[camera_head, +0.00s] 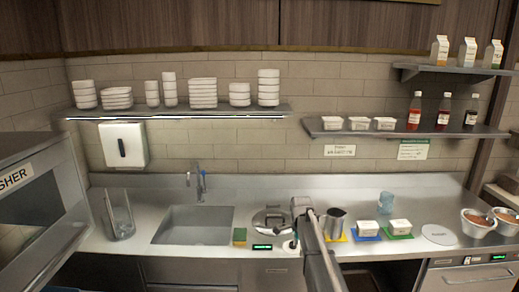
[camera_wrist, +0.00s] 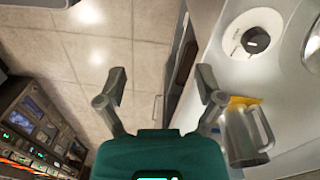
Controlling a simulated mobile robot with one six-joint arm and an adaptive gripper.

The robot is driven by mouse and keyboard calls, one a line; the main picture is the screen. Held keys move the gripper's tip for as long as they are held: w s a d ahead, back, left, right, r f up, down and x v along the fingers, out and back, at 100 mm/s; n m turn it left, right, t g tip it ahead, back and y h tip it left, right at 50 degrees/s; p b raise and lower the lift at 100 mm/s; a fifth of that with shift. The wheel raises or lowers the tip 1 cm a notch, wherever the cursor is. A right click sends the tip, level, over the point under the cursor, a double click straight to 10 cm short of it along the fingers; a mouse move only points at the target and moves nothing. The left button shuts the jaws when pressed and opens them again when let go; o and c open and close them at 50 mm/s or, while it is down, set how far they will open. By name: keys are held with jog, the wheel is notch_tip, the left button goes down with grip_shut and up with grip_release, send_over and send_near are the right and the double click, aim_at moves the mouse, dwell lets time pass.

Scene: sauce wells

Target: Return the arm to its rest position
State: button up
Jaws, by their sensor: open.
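My gripper (camera_wrist: 160,88) is open, with its two fingers spread wide and nothing between them in the wrist view. It hangs over the tiled floor and the counter's front edge. My arm (camera_head: 316,245) rises in front of the counter in the head view; I cannot make out the fingers there. A metal pitcher (camera_head: 335,221) stands on a yellow mat (camera_head: 334,239) just right of my arm. The pitcher also shows in the wrist view (camera_wrist: 237,138), to the right of the right finger and apart from it.
A white disc with a black knob (camera_wrist: 253,40) lies on the counter (camera_wrist: 285,90). White tubs (camera_head: 367,228) on coloured mats stand right of the pitcher. A sink (camera_head: 194,225) lies left. Shelves (camera_head: 180,110) with white dishes hang behind. Floor (camera_wrist: 75,60) shows clear between the fingers.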

jog(key=s+f+n+b, duration=0.3)
jog(key=s+n, duration=0.2)
jog(key=s, duration=0.5)
jog(key=s+d+f+n+b, duration=0.1)
jog(key=s+f+n+b, duration=0.2)
jog(key=s, duration=0.7)
jog(key=s+f+n+b, duration=0.4)
jog(key=s+n, duration=0.3)
jog(key=s, duration=0.3)
jog(key=shift+d+n+t, duration=0.3)
jog(key=shift+n, duration=0.1)
